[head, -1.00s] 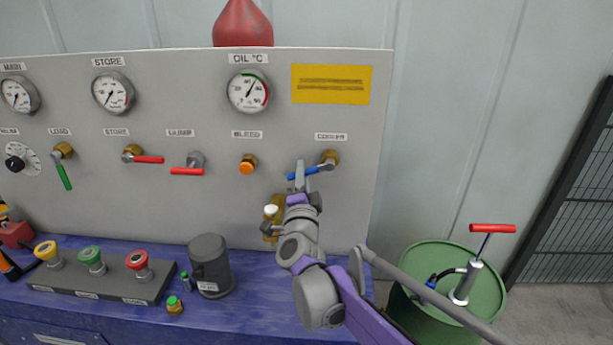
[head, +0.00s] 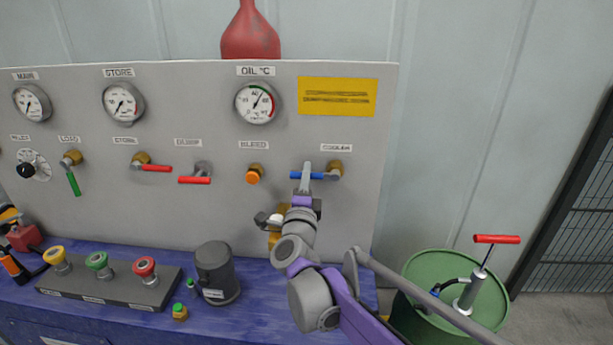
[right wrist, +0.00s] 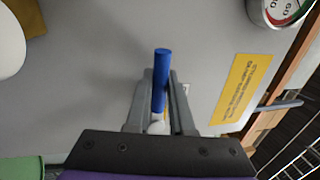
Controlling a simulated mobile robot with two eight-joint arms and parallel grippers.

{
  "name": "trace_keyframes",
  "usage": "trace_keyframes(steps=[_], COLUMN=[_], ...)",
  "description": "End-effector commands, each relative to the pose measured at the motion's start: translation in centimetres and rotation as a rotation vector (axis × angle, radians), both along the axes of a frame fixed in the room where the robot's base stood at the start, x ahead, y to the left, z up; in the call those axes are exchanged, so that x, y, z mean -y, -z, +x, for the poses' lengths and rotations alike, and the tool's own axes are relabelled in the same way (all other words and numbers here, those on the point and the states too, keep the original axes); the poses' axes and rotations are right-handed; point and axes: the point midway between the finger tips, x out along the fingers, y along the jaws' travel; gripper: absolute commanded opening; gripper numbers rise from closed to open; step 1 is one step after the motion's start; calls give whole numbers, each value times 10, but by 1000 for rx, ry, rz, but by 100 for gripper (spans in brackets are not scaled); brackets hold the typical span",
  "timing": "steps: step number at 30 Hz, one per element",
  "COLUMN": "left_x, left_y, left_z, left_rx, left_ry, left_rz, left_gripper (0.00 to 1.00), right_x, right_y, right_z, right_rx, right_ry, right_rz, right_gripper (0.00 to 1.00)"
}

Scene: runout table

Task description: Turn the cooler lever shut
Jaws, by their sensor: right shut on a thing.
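The cooler lever has a blue handle (head: 320,176) on a brass valve at the right of the grey panel, under its label. The handle points left from the valve and lies about level. My right gripper (head: 305,174) is at the handle, with the arm coming up from below. In the right wrist view the blue handle (right wrist: 161,68) runs between the two fingers of my right gripper (right wrist: 160,95), which are shut on it, and its end sticks out past them. The fingers partly hide the handle in the head view. My left gripper is not in view.
An orange bleed button (head: 254,174) and the red dump lever (head: 194,180) are left of the cooler lever. A brass fitting (head: 275,238) is partly behind my right arm. A dark canister (head: 217,272) stands on the blue bench. A green drum (head: 420,268) stands at right.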

Motion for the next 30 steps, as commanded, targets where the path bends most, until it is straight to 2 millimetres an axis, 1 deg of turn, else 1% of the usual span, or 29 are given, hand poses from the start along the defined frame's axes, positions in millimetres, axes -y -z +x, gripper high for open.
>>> trace_keyframes(steps=[4,5,9,10,17,20,23,26,30], left_x=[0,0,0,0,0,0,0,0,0], left_y=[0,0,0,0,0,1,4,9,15], left_z=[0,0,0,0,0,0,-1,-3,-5], left_rx=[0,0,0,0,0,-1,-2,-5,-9], left_ry=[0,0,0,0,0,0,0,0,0], left_rz=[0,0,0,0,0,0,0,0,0], left_gripper=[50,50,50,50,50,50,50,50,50], right_x=[0,0,0,0,0,0,-1,0,-1], right_y=[-1,-1,-1,-1,-1,0,3,7,13], right_z=[0,0,0,0,0,-3,-14,-32,-61], right_rx=[2,2,1,1,1,1,0,-1,-1], right_ry=[1,1,1,1,0,0,-2,-2,-2], right_rz=[0,0,-1,-1,-1,-1,-1,-1,-1], right_gripper=[0,24,49,51,51,51,51,51,51])
